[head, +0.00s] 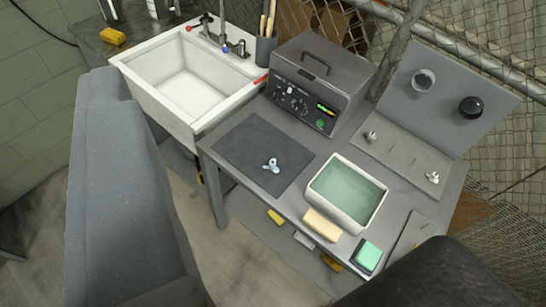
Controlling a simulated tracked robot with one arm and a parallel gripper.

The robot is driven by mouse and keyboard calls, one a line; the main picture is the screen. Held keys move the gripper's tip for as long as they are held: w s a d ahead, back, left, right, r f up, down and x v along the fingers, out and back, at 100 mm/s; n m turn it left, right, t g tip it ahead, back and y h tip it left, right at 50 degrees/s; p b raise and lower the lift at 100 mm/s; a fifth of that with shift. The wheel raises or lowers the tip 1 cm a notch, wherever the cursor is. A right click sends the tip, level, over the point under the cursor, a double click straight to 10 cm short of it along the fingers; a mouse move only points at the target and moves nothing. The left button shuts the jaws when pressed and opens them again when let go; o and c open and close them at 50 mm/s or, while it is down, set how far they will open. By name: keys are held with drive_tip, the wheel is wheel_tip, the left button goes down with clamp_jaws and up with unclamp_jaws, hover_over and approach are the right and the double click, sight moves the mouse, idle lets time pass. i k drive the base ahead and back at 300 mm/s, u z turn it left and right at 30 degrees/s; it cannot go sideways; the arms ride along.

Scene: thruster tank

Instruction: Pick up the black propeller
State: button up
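I cannot make out a propeller that is clearly black. A small pale, bluish-white propeller (271,165) lies on the dark mat (245,142) on the grey workbench. A round black part (471,107) is on the upright grey panel at the right, but I cannot tell whether it is a propeller. Two small pale pieces, one at the left (370,136) and one at the right (432,178), are on the flat plate below that panel. I cannot make out my gripper's fingertips. A large grey form at left and a dark one at bottom right block parts of the view.
A white-rimmed tank of greenish water (348,193) stands right of the mat, with a tan block (321,225) and a green-topped box (366,256) at its front. A grey control box (318,82) stands behind. A white sink (190,82) is at left. Wire fencing is at right.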

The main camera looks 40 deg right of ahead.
sight(272, 163)
drive_tip(key=i, duration=0.85)
drive_tip(key=u, duration=0.05)
